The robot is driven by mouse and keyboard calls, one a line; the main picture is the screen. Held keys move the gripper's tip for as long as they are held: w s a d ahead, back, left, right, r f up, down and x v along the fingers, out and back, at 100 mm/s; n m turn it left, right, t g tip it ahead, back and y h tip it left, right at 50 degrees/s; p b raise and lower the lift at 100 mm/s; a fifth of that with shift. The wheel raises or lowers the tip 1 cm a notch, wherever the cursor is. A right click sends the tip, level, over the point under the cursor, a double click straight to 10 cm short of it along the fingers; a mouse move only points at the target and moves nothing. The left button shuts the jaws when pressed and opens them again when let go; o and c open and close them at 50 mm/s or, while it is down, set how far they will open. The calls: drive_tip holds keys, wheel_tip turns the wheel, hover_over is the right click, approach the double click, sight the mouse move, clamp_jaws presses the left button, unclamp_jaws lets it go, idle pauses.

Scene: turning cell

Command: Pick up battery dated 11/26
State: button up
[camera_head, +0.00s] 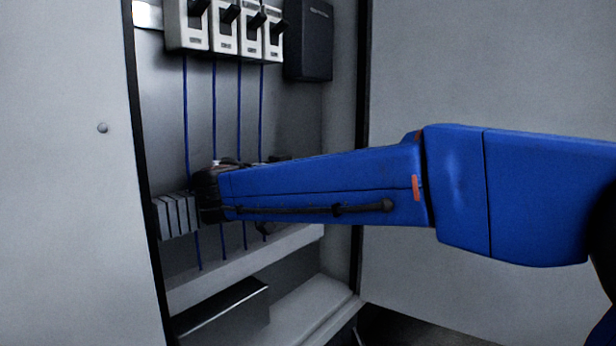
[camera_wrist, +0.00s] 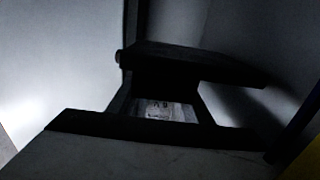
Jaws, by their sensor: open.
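My gripper (camera_head: 209,194) is at the end of my blue arm, inside the open cabinet, close to the grey terminal blocks (camera_head: 177,215). In the wrist view the dark jaws (camera_wrist: 168,98) are open and spaced apart. A small pale surface (camera_wrist: 165,111) with faint dark marks shows between them; the marks are too small and dim to read. I cannot tell whether it is the battery, and no 11/26 date is legible in either view. My arm hides part of the cabinet's inside in the head view.
White breakers (camera_head: 225,27) with black levers line the cabinet's top. A dark box (camera_head: 308,40) hangs to their right. Thin blue wires (camera_head: 213,105) run down from the breakers. A grey ledge (camera_head: 245,268) and a dark box (camera_head: 222,312) lie below. The cabinet's frame edges (camera_head: 361,120) flank the opening.

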drive_tip(key=shift+w+d, duration=0.1)
clamp_jaws()
drive_tip(key=shift+r, duration=0.15)
